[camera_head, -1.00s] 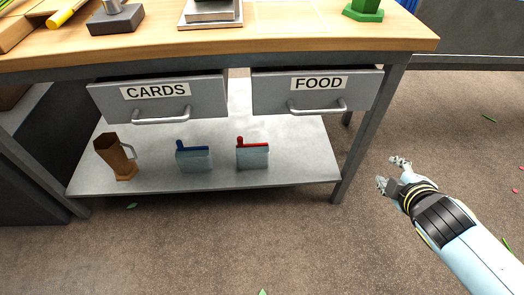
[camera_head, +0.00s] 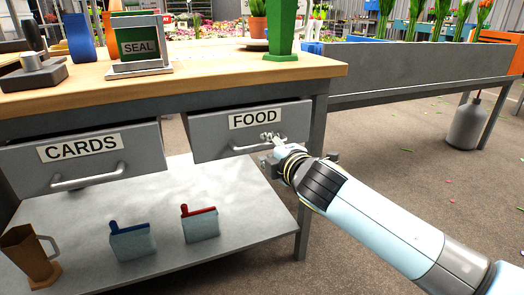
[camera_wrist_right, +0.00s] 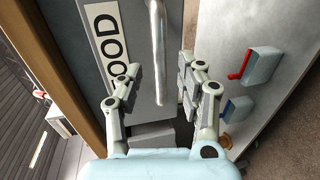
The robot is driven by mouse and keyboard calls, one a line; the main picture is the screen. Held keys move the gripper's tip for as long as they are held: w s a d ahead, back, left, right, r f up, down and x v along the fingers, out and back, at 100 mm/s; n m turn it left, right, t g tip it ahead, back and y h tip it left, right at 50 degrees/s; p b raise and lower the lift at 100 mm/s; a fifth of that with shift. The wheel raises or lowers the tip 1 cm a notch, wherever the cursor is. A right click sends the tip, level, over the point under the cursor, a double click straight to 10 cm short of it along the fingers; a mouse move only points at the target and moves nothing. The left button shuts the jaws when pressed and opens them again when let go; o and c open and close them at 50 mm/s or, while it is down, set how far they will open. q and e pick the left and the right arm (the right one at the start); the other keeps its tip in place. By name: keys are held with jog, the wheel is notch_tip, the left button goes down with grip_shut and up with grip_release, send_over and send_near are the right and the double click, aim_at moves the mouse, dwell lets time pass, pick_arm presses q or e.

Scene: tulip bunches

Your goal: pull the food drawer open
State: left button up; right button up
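The food drawer (camera_head: 212,137) is the grey right-hand drawer under the wooden tabletop, with a white FOOD label (camera_head: 255,118). Its front also shows tilted in the right wrist view (camera_wrist_right: 145,90). Its metal bar handle (camera_head: 245,149) is partly hidden by my right gripper (camera_head: 270,140) in the head view. In the right wrist view the handle (camera_wrist_right: 158,50) runs between the lines of my two spread fingers (camera_wrist_right: 160,82), with clear space on both sides. The right gripper is open and holds nothing. My left gripper is not in view.
The cards drawer (camera_head: 130,155) is to the left. The shelf below (camera_head: 170,255) holds a brown jug (camera_head: 28,255) and two small boxes with blue (camera_head: 133,243) and red (camera_head: 201,226) parts. A table leg (camera_head: 309,200) stands beside my right arm.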

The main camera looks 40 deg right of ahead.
aim_at(265, 146)
jog(key=x, duration=0.2)
jog(key=shift+w+f, duration=0.2)
jog(key=shift+w, duration=0.1)
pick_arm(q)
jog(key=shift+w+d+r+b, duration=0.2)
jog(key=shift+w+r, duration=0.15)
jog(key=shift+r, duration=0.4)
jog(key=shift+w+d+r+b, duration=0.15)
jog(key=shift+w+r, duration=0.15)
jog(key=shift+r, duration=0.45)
pick_arm(e)
jog(key=shift+w+d, duration=0.2)
jog(key=shift+w, duration=0.3)
grip_shut()
